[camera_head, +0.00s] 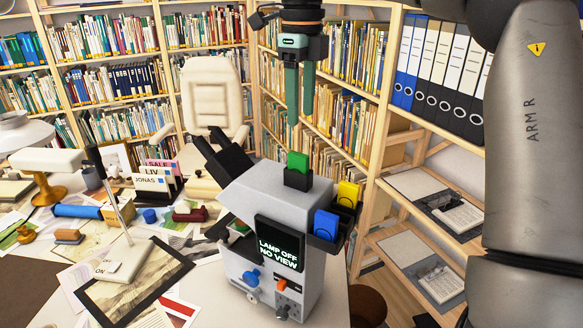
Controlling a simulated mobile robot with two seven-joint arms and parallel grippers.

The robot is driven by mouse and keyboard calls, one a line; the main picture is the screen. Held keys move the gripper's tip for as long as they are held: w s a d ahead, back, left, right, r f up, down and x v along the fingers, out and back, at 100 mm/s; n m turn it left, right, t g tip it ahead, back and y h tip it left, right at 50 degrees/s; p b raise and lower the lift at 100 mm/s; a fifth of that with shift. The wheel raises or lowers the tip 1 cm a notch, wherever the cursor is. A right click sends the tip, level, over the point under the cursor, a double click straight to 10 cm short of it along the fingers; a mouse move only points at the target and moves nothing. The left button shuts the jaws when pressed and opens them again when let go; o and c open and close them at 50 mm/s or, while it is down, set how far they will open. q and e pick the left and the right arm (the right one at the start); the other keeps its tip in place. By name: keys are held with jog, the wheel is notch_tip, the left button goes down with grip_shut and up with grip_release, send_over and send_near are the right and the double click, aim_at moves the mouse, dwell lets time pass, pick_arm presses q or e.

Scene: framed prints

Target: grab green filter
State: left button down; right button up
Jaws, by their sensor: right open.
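The green filter (298,162) stands upright in a black slot on top of a grey-white microscope-like machine (300,275). My right gripper (300,117) hangs from the top of the view, pointing down, with its two teal fingers apart and nothing between them. A yellow filter (348,192) and a blue filter (326,224) sit in black holders on the machine's right side. The machine's screen (281,247) reads "LAMP OFF NO VIEW". My left gripper is not in view.
Black eyepieces (225,158) stick up at the machine's left. A framed print (133,280), papers, stamps and a desk lamp (45,160) crowd the desk to the left. A cream chair (210,105) and full bookshelves stand behind. Binders (440,80) fill a shelf at right.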

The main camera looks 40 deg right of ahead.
send_over(299, 154)
jog(key=f, duration=0.4)
jog(key=shift+s+d+f, duration=0.1)
jog(key=shift+s+d, duration=0.05)
jog(key=shift+d, duration=0.05)
jog(key=shift+a+f, duration=0.2)
jog(key=shift+f, duration=2.7)
grip_shut()
